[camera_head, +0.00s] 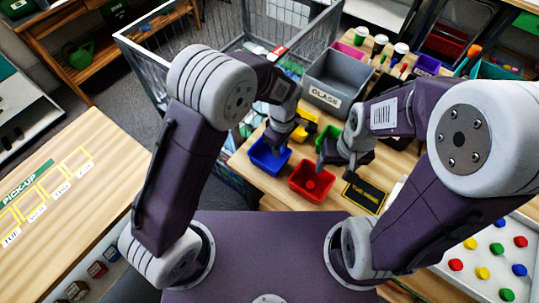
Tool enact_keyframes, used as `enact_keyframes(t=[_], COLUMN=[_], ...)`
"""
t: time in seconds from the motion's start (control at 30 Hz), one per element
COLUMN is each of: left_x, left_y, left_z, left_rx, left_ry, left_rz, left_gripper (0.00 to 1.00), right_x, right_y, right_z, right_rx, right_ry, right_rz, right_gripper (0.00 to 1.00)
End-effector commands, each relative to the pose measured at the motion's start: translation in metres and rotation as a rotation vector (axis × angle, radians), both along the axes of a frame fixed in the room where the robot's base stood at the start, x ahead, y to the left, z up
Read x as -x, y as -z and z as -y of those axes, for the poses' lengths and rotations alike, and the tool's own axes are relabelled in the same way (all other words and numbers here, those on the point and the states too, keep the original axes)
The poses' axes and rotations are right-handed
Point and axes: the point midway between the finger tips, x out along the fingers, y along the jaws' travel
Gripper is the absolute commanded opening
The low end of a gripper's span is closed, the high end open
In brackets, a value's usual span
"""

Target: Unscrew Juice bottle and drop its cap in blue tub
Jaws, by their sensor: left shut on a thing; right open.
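The blue tub (262,167) stands on the wooden table, left of the red tub. My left gripper (272,147) reaches down over the blue tub, with its fingertips at or just above the opening. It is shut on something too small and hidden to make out. My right gripper (323,164) is open above the table, behind the red tub and near a green tub. Several bottles, among them a white one with a green cap (360,36), stand at the back. I cannot tell which is the Juice bottle, and no loose cap shows clearly.
The red tub (325,190) holds something red. A green tub (333,135) and a yellow tub (302,128) stand behind. A grey GLASS bin (330,97) and a wire cage (190,40) lie beyond. A black sign (364,194) is right of the red tub.

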Motion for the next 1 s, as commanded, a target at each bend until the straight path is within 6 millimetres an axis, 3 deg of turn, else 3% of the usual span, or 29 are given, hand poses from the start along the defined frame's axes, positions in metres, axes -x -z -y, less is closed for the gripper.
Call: enact_keyframes(t=[0.1,0.23,0.37,0.63,0.97,1.0], left_x=[-0.001,-0.002,-0.002,-0.002,-0.002,-0.002], left_y=[0.011,0.019,0.021,0.059,0.064,0.064], left_z=[-0.021,-0.032,-0.034,-0.034,-0.033,-0.033], left_rx=[-0.002,0.000,0.000,-0.001,0.000,0.000], left_ry=[-0.002,0.000,0.001,0.001,0.001,0.001], left_rz=[-0.002,0.000,0.000,-0.001,0.000,0.000], left_gripper=[0.00,0.00,0.00,0.00,0.00,0.26], right_x=[0.000,0.000,0.000,0.000,0.000,0.000], right_y=[-0.004,-0.004,-0.004,-0.009,-0.006,-0.006], right_z=[0.000,0.000,0.000,0.000,0.000,0.000], right_rx=[0.000,0.000,0.000,0.000,0.000,0.000], right_ry=[0.000,0.000,0.000,0.000,0.000,0.000], right_rz=[0.000,0.000,0.000,0.000,0.000,0.000], right_gripper=[0.69,0.69,0.69,0.69,0.69,0.69])
